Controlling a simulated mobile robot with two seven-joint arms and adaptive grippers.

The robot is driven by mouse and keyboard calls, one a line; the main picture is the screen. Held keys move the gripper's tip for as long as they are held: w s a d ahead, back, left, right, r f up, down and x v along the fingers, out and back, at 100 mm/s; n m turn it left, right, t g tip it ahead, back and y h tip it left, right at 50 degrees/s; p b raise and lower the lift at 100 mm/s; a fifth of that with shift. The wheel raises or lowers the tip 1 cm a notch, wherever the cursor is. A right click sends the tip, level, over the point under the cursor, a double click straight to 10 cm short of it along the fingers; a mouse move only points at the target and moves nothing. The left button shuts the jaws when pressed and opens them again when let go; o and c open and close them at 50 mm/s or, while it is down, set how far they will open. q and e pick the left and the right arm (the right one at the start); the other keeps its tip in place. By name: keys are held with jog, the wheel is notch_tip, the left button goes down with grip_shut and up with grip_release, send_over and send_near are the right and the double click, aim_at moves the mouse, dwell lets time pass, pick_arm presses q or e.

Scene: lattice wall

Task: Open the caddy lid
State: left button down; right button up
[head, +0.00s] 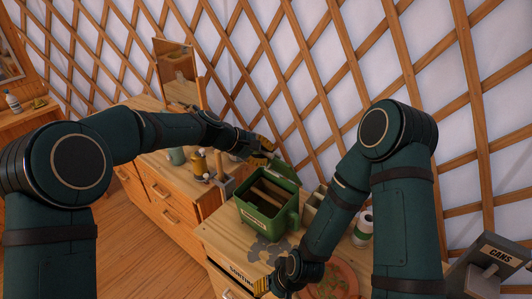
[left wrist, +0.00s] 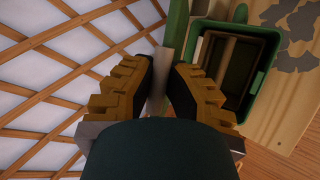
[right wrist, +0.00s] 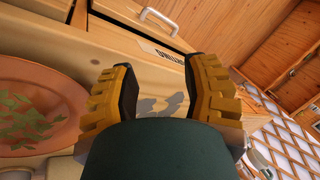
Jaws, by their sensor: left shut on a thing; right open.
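The green caddy (head: 262,222) stands on the wooden counter, with its brownish inside showing from above. Its green lid (head: 285,171) is raised along the far side, clear of the opening. My left gripper (head: 264,147) is shut on the lid's upper edge. In the left wrist view, the lid (left wrist: 177,30) is seen nearly edge-on between my left fingers (left wrist: 160,85), beside the caddy's open rim (left wrist: 200,60). My right gripper (head: 268,284) is open and empty near the counter's front edge; its fingers (right wrist: 158,85) show apart in the right wrist view.
A terracotta plate with green leaves (right wrist: 68,100) lies beside my right gripper. A white bottle with a green label (head: 363,228) stands right of the caddy. Several bottles and jars (head: 199,163) stand on the left cabinet. A "CANS" bin (head: 490,265) is at far right. The lattice wall (head: 300,75) rises behind.

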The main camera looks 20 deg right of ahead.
pick_arm(q)
jog(key=shift+w+d, duration=0.15)
jog(key=shift+d, duration=0.2)
jog(key=shift+a, duration=0.15)
dwell(0.4)
jog(key=c, duration=0.9)
grip_release()
jog(key=shift+c, duration=0.2)
jog(key=v, duration=1.2)
